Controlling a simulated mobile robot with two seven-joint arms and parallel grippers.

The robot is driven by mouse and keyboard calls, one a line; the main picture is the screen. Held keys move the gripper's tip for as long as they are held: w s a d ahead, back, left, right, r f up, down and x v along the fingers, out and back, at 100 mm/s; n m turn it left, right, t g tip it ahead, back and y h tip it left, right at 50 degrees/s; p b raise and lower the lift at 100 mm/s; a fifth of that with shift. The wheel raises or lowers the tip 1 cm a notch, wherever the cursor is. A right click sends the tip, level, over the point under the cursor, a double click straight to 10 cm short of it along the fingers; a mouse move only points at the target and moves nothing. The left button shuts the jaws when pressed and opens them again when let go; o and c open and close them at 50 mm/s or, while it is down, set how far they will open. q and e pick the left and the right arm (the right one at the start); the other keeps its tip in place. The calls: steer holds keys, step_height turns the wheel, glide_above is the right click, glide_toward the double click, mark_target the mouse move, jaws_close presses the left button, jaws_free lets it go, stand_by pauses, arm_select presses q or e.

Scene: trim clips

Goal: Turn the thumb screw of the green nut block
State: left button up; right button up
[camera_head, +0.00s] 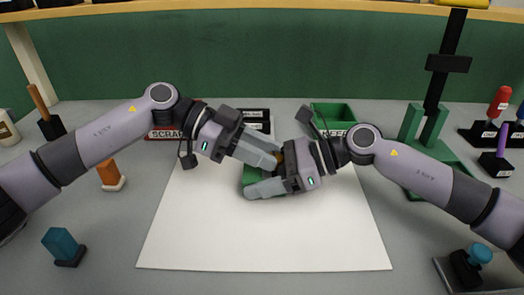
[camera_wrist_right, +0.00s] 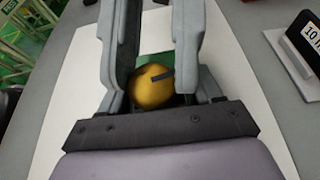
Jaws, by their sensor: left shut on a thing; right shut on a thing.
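The green nut block (camera_head: 252,175) is held over the white sheet, mostly hidden by my grippers in the head view. My left gripper (camera_head: 272,158) comes in from the left and is shut on the block. My right gripper (camera_head: 262,184) comes in from the right and is shut on the yellow thumb screw (camera_wrist_right: 152,88). In the right wrist view the screw's round head, with a dark mark on it, sits between the fingers near the palm. Some green of the block shows behind it. The exact finger contacts are hidden.
The white sheet (camera_head: 262,250) is clear in front. A green bin (camera_head: 333,113) and a red SCRAP label (camera_head: 165,134) stand behind. A teal block (camera_head: 62,245) is at front left, an orange piece (camera_head: 107,172) at left. A green stand (camera_head: 440,150) is at right.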

arm_select(q)
steer(key=shift+w+m+g, duration=0.1)
steer(key=shift+m+g, duration=0.4)
steer(key=o, duration=0.7)
steer(key=shift+o, duration=0.2)
steer(key=shift+a, duration=0.1)
steer(key=v, duration=1.2)
steer(key=shift+r, duration=0.1)
